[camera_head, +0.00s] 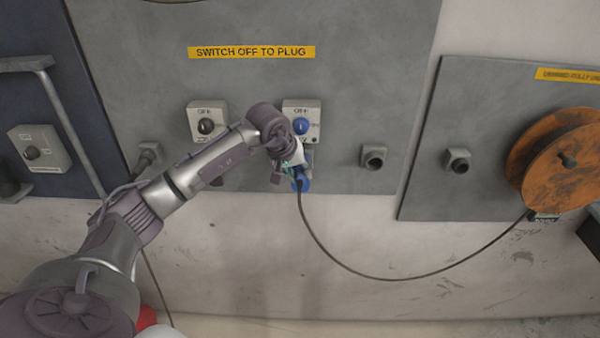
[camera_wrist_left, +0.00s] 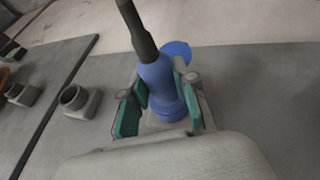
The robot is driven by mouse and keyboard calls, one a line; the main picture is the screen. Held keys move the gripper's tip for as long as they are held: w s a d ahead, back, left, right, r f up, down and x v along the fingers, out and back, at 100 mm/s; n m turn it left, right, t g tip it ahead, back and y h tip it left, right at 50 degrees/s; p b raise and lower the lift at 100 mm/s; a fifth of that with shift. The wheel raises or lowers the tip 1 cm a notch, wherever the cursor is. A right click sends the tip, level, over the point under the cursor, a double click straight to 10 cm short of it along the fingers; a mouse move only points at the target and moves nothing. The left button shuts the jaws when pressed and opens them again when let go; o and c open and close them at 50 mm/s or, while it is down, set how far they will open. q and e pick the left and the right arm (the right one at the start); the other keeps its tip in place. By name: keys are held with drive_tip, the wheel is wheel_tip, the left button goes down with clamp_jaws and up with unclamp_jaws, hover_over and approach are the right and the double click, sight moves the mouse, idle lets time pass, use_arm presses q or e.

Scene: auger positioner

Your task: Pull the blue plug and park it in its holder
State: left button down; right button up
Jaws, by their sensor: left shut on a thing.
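The blue plug (camera_head: 302,184) is at the wall panel, below the box with the blue knob (camera_head: 301,125). A dark cable leaves its lower end. In the left wrist view the plug (camera_wrist_left: 160,88) stands between the teal pads of my left gripper (camera_wrist_left: 158,108), which is shut on it. In the head view my left gripper (camera_head: 290,162) covers part of the plug and its socket. A blue round lid (camera_wrist_left: 178,50) shows behind the plug. I cannot tell how deep the plug sits in the socket. Grey round holders (camera_head: 374,157) (camera_head: 457,160) are to the right. My right gripper is out of view.
The cable (camera_head: 400,278) hangs in a loop to the rusty orange reel (camera_head: 565,160) at the right. A box with a black knob (camera_head: 206,125) is left of the blue-knob box. A bent grey pipe (camera_head: 70,110) stands at the left.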

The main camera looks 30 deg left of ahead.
sight(299, 186)
use_arm(q)
drive_tip(key=c, duration=1.4)
unclamp_jaws()
clamp_jaws()
drive_tip(key=shift+s+d, duration=0.1)
drive_tip(key=shift+s, duration=0.1)
drive_tip(key=shift+s+d, duration=0.35)
drive_tip(key=shift+s, duration=0.25)
drive_tip(key=shift+s+d, duration=0.1)
drive_tip(key=shift+s, duration=0.05)
drive_tip(key=shift+s+d, duration=0.1)
drive_tip(key=shift+s, duration=0.1)
drive_tip(key=shift+s+d+b, duration=0.35)
drive_tip(key=shift+s+d, duration=0.3)
drive_tip(key=shift+s, duration=0.35)
